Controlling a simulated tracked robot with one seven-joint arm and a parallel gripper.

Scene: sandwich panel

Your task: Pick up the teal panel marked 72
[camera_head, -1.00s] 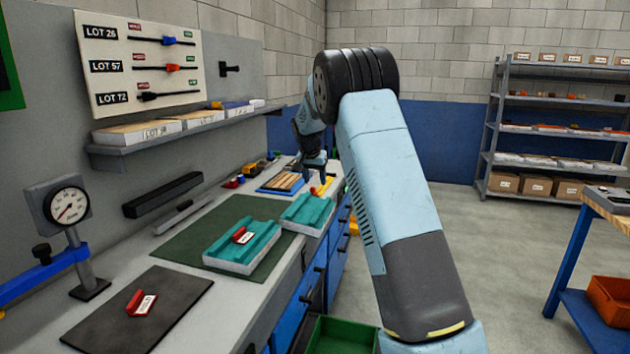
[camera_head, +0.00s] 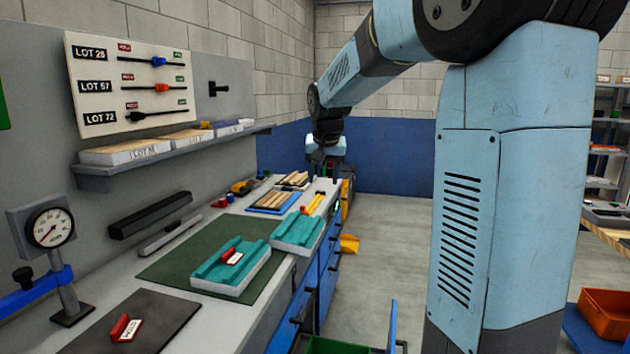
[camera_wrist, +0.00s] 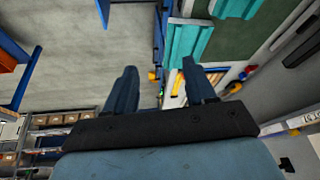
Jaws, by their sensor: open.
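Two teal panels with pale undersides show on the bench. The nearer panel (camera_head: 210,272) lies on a green mat and carries a red clip with a white label too small to read. The farther panel (camera_head: 290,232) lies at the mat's far right corner; I see no readable number on it. Both teal panels show in the wrist view, one (camera_wrist: 187,45) near the fingers and one (camera_wrist: 235,7) at the top edge. My gripper (camera_wrist: 160,78) is open and empty, raised over the far end of the bench, apart from both panels.
A dark mat (camera_head: 165,335) with a red labelled clip (camera_head: 124,328) lies in front, beside a dial gauge (camera_head: 50,228). A blue tray of wooden strips (camera_head: 272,202) lies beyond the panels. A wall shelf (camera_head: 165,152) overhangs the bench's left side.

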